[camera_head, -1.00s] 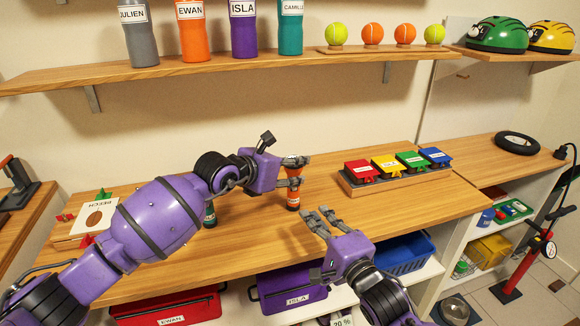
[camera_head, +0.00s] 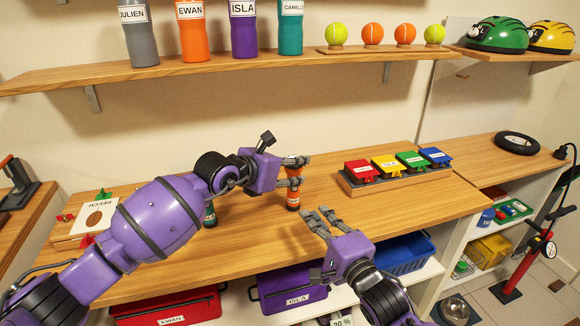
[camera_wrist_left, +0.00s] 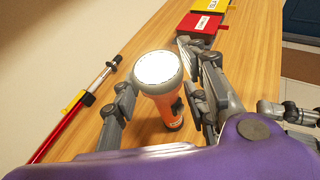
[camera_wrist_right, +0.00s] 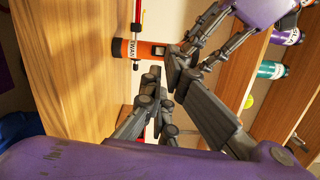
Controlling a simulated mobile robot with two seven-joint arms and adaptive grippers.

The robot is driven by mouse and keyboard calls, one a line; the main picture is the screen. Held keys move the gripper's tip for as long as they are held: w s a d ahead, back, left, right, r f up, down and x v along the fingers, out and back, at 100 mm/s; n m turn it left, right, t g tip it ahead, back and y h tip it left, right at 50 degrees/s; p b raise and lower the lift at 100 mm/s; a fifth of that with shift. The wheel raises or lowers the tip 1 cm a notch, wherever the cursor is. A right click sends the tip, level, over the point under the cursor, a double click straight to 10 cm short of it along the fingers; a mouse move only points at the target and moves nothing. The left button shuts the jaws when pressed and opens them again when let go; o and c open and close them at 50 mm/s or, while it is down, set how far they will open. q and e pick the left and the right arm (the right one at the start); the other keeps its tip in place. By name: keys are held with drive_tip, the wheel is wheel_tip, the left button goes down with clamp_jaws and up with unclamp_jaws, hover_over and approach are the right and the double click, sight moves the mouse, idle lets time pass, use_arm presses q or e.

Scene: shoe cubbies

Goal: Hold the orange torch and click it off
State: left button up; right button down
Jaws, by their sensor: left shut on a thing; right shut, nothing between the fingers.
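The orange torch (camera_head: 293,198) stands upright on the wooden bench. Its lens (camera_wrist_left: 158,68) looks bright white in the left wrist view. My left gripper (camera_head: 294,171) is shut on the torch near its head, one finger on each side. My right gripper (camera_head: 318,215) is shut and empty, just right of the torch and nearer the front, apart from it. The right wrist view shows the torch body (camera_wrist_right: 149,50) lying sideways in the picture, with an EWAN label and a dark switch (camera_wrist_right: 159,51) facing my right fingertips (camera_wrist_right: 152,80).
A wooden rack with red, yellow, green and blue boxes (camera_head: 411,160) sits to the right. A shelf (camera_head: 215,70) with bottles and balls is above. Bare bench lies in front of the torch.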

sight(294, 188)
wheel_tip(294, 188, up, 6)
drive_tip(key=w+a+g, duration=0.1)
drive_tip(key=w+a, duration=0.1)
drive_tip(key=s+a+f+n+g+y, duration=0.1)
drive_tip(key=s+a+f+g+y, duration=0.1)
drive_tip(key=s+a+f+g, duration=0.25)
drive_tip(key=w+g, duration=0.2)
drive_tip(key=w, duration=0.5)
drive_tip(key=shift+w+d+r+n+h, duration=0.15)
drive_tip(key=shift+w+n+h, duration=0.15)
drive_tip(key=shift+w, duration=0.1)
drive_tip(key=shift+w, duration=0.15)
idle(1.1)
drive_tip(key=shift+w, duration=0.3)
